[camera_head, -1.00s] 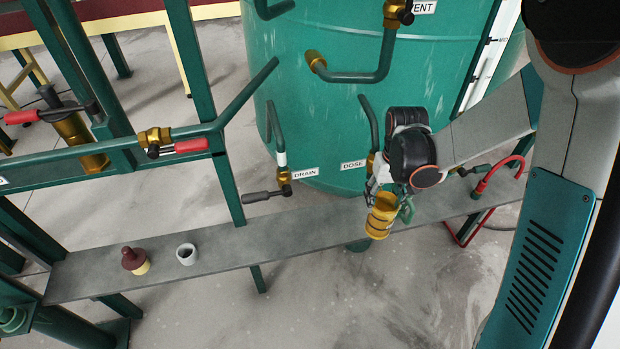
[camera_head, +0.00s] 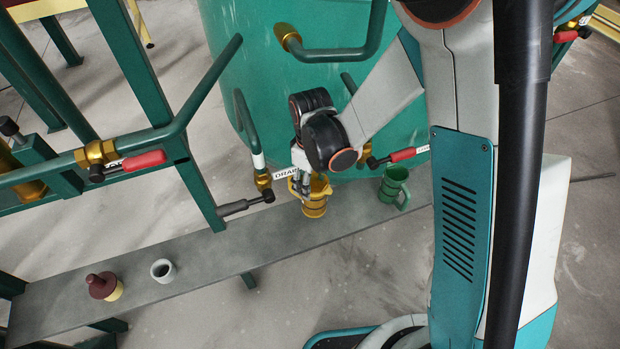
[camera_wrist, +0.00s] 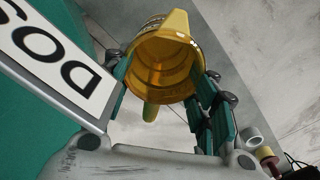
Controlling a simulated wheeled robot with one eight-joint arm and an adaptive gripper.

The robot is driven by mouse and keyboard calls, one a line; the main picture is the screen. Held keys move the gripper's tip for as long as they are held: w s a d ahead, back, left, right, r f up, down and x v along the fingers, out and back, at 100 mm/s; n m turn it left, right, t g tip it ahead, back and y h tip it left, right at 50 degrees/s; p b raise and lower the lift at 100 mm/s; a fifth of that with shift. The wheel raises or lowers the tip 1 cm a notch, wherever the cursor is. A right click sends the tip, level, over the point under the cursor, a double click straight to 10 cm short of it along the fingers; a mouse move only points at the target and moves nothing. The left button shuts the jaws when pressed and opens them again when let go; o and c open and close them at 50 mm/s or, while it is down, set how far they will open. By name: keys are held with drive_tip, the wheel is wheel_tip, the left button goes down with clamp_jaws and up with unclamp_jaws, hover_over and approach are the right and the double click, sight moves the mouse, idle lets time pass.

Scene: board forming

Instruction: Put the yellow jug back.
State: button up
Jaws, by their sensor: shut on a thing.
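The yellow jug (camera_head: 315,203) is held by my gripper (camera_head: 301,184) over the grey shelf (camera_head: 226,249), close to the drain tap. In the wrist view the jug (camera_wrist: 163,66) shows its open mouth and spout, and looks empty. My gripper's green-padded fingers (camera_wrist: 160,104) are on either side of it, shut on it. In the head view the arm hides part of the jug's upper side. I cannot tell whether its base touches the shelf.
A green jug (camera_head: 392,187) stands on the shelf to the right. A white cup (camera_head: 163,271) and a dark red-topped pot (camera_head: 103,286) stand at the left. The drain tap (camera_head: 262,180) and its lever are just left of my gripper. The shelf between is clear.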

drive_tip(key=shift+f, duration=0.1)
wheel_tip(320, 180, down, 8)
drive_tip(key=b, duration=0.7)
drive_tip(key=shift+f, duration=0.1)
idle(0.6)
drive_tip(key=o, duration=1.2)
drive_tip(key=o, duration=0.3)
wheel_tip(320, 180, up, 12)
